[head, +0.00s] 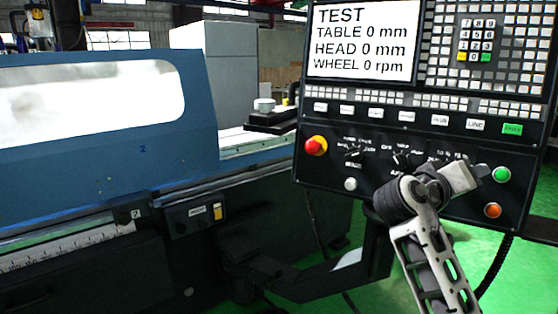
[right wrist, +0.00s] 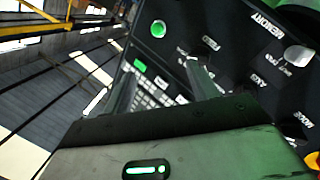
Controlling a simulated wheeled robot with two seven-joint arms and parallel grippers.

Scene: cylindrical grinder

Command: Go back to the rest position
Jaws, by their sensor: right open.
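My right arm comes up from the lower right in the head view, with its right gripper (head: 484,172) in front of the lower part of the control panel (head: 330,190). The gripper is close to the green button (head: 502,174) and the orange button (head: 492,211); I cannot tell if it touches the panel. In the right wrist view the two fingers (right wrist: 162,78) stand apart with nothing between them, and the panel's keys and a green button (right wrist: 158,28) lie beyond. My left gripper is in neither view.
The panel's screen (head: 362,40) reads TEST with zero values. A red stop button (head: 316,146) sits at the panel's left. The blue grinder (head: 100,120) with a window fills the left. Green floor (head: 325,210) shows below, and a dark cable hangs at the lower right.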

